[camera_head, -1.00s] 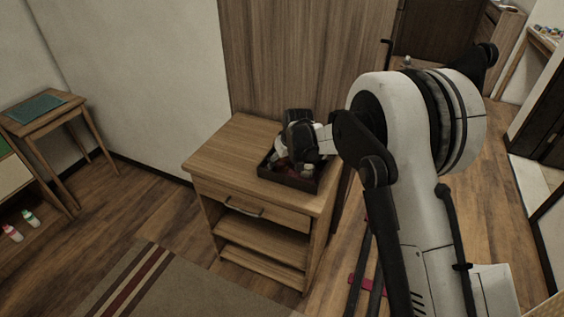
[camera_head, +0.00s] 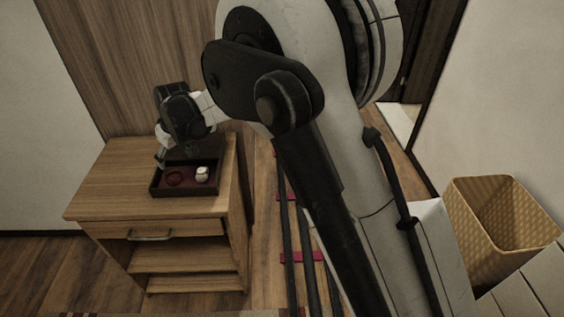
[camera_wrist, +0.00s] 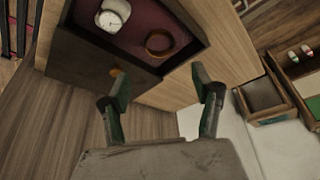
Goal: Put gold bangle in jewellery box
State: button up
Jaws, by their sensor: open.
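The jewellery box (camera_head: 186,193) is a dark open tray with a maroon lining, on top of a wooden cabinet. Its dark side wall also shows in the wrist view (camera_wrist: 85,60). The gold bangle (camera_wrist: 160,42) lies inside on the lining, near a wall. It looks like a thin reddish ring in the head view (camera_head: 174,179). My gripper (camera_wrist: 161,76) is open, with nothing between its fingers. It points down at the box's back left in the head view (camera_head: 163,157), outside the wall nearest the bangle and apart from the bangle.
A white-faced watch (camera_wrist: 112,15) lies in the box beside the bangle, also visible in the head view (camera_head: 202,174). A small brass knob (camera_wrist: 116,72) shows on the box wall. The wooden cabinet (camera_head: 105,190) has bare top left of the box. A wicker basket (camera_head: 500,225) stands at right.

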jog(key=s+d+r+m+t, duration=0.1)
jog(key=s+d+r+m, duration=0.1)
jog(key=d+r, duration=0.6)
jog(key=s+d+r+m+t, duration=0.15)
jog(key=d+r, duration=0.25)
jog(key=d, duration=0.9)
jog(key=s+d+r+m, duration=0.2)
jog(key=d+r, duration=0.4)
jog(key=d, duration=0.4)
jog(key=s+d+f+m+t+h, duration=0.1)
jog(key=s+d+m, duration=0.2)
jog(key=s+d, duration=0.8)
jog(key=s+d+f+m+t+h, duration=0.1)
jog(key=s+d+f+m+h, duration=0.1)
jog(key=s+d, duration=0.9)
jog(key=shift+s+d+m+h, duration=0.3)
jog(key=shift+s+d+m, duration=0.15)
jog(key=shift+d, duration=0.15)
